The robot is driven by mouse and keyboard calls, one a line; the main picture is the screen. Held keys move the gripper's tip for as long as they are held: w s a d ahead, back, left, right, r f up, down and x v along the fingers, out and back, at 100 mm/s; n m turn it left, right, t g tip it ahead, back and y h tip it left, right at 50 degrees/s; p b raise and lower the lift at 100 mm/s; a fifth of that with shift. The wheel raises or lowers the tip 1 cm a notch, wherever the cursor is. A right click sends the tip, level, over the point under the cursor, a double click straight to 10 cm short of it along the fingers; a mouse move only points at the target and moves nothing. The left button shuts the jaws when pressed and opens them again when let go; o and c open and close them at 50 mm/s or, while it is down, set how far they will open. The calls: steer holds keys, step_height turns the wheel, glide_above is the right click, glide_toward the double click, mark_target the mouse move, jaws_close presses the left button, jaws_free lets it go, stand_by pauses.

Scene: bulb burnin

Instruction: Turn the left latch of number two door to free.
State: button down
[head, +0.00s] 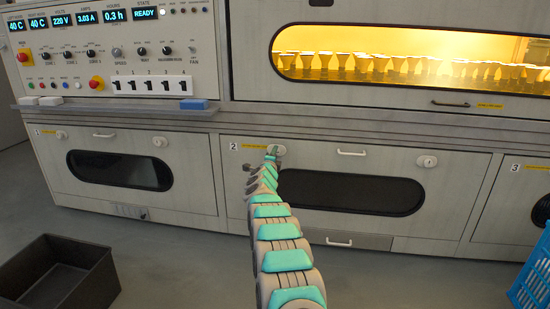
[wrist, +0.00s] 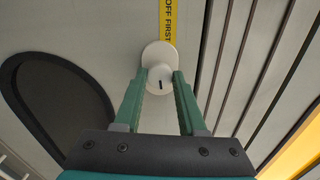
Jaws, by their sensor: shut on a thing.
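Number two door (head: 400,225) is the pale lower door marked "2", with a dark rounded window (head: 350,193). Its left latch (head: 280,148) is a pale round knob at the door's top left, partly hidden by my arm. In the wrist view the latch (wrist: 158,52) is a pale disc with a smaller knob bearing a short dark mark. My gripper (wrist: 159,80) has its green fingers on either side of the knob, shut on it. The gripper also shows in the head view (head: 271,155). The right latch (head: 427,161) is a similar round knob, untouched.
A yellow label (wrist: 168,20) ending "OFF FIRST" runs beside the latch. A bar handle (head: 352,153) is on the door's top edge. A ledge (head: 370,126) juts above. A black bin (head: 60,275) and blue crate (head: 533,270) stand on the floor.

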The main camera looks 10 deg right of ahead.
steer(key=shift+d+f+m+b, duration=0.15)
steer(key=shift+m+b, duration=0.25)
steer(key=shift+m, duration=0.2)
steer(key=shift+c, duration=2.4)
jaws_free()
steer(key=shift+s, duration=0.15)
steer(key=b+v, duration=0.3)
steer(key=v, duration=0.4)
steer(key=shift+s+a, duration=0.2)
